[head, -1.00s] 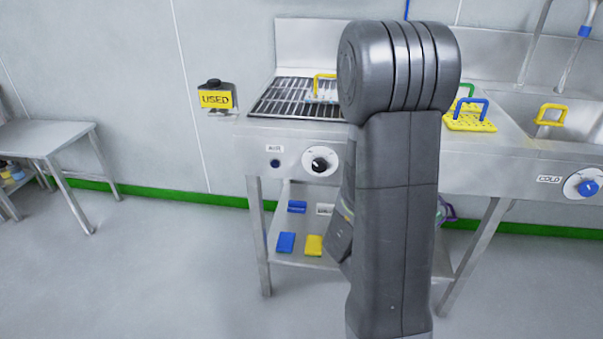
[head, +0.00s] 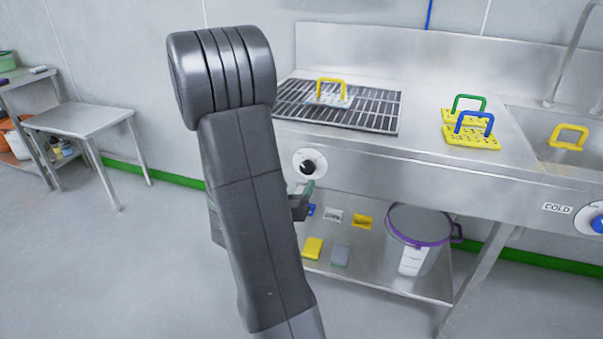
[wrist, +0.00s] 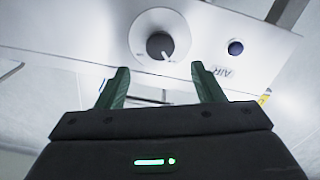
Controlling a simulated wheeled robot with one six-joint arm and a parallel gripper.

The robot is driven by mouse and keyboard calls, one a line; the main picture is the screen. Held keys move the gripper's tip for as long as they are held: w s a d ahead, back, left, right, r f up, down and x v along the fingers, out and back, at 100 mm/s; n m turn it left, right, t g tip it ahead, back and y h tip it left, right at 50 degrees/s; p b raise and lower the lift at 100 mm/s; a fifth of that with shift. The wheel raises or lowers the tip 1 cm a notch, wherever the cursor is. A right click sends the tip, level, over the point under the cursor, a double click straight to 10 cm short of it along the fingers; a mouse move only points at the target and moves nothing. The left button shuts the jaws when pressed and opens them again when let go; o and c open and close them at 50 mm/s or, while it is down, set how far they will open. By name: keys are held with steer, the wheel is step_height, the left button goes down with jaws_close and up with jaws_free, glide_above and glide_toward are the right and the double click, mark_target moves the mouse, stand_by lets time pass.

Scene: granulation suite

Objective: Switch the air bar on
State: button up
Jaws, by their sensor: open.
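A black dial knob (wrist: 160,46) on a round white plate sits on the steel front panel. A light mark on it points down and slightly right in the wrist view. It also shows in the head view (head: 307,166). Beside it in the wrist view are a dark blue round button (wrist: 235,47) and an upside-down AIR label (wrist: 222,71). My arm hides button and label in the head view. My gripper (wrist: 160,70) is open and empty, its green fingers apart below the knob plate in the wrist view. In the head view my gripper (head: 305,194) is just below the knob.
A black grate (head: 372,112) tops the counter, with a yellow-handled plate (head: 330,97) on it. The lower shelf (head: 375,276) bears a purple-rimmed bucket (head: 416,240) and coloured blocks. A small side table (head: 82,119) stands left. The floor in between is clear.

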mark_target(306, 169)
steer(key=x, duration=0.7)
steer(key=shift+w+d+f, duration=0.1)
steer(key=shift+w, duration=0.25)
steer(key=shift+c, duration=0.2)
steer(key=c, duration=0.9)
